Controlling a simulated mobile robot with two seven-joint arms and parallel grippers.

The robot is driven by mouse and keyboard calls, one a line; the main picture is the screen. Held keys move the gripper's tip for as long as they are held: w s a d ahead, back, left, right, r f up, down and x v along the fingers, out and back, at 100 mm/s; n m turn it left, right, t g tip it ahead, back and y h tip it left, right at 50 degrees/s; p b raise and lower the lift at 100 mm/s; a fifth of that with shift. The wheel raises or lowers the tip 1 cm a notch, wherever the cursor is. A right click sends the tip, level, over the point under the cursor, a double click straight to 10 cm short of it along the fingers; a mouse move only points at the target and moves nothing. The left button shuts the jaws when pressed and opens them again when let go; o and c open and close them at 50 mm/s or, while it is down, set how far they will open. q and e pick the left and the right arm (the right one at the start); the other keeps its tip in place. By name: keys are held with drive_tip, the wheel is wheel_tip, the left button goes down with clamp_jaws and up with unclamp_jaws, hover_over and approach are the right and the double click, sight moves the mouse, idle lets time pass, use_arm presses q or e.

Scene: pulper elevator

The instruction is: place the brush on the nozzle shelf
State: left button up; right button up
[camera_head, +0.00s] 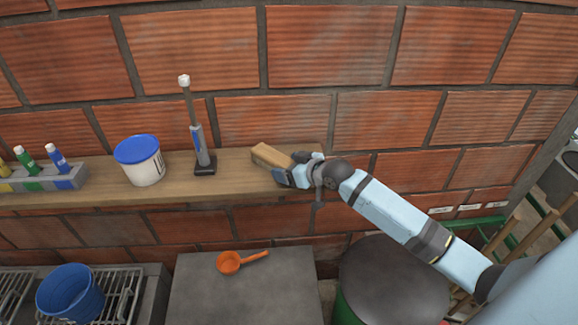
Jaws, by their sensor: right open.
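The brush (270,156), a tan wooden block, is at the right part of the long wooden shelf (232,181) on the brick wall. It appears to rest on the shelf, but its underside is hidden. My right gripper (286,170) is at the brush's right end, at the shelf's front edge, with its jaws open. The fingers cover part of that end, and I cannot tell whether they touch it. My left gripper is not in view.
A dark upright tool (200,145) and a white tub with blue lid (141,161) stand left of the brush. A grey rack (40,183) holds bottles. Below are an orange scoop (230,263), a blue bucket (70,294) and a dark round lid (393,280).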

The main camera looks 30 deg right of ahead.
drive_tip(key=shift+r, duration=0.2)
drive_tip(key=shift+s+d, duration=0.15)
drive_tip(key=shift+s, duration=0.15)
drive_tip(key=b+v, duration=0.1)
drive_tip(key=v, duration=1)
drive_tip(key=s+a+f+g, duration=0.1)
drive_tip(key=s+a+f, duration=0.7)
drive_tip(key=f, duration=0.3)
drive_tip(key=s+a+f+h, duration=0.1)
drive_tip(key=s+a+f, duration=0.8)
drive_tip(key=s+f, duration=0.2)
drive_tip(key=shift+s+a+f+m+g, duration=0.3)
drive_tip(key=shift+f+m+g, duration=0.1)
drive_tip(key=shift+f, duration=0.35)
drive_tip(key=shift+d+r+p, duration=0.2)
drive_tip(key=shift+r+p, duration=0.65)
drive_tip(key=shift+r, duration=0.1)
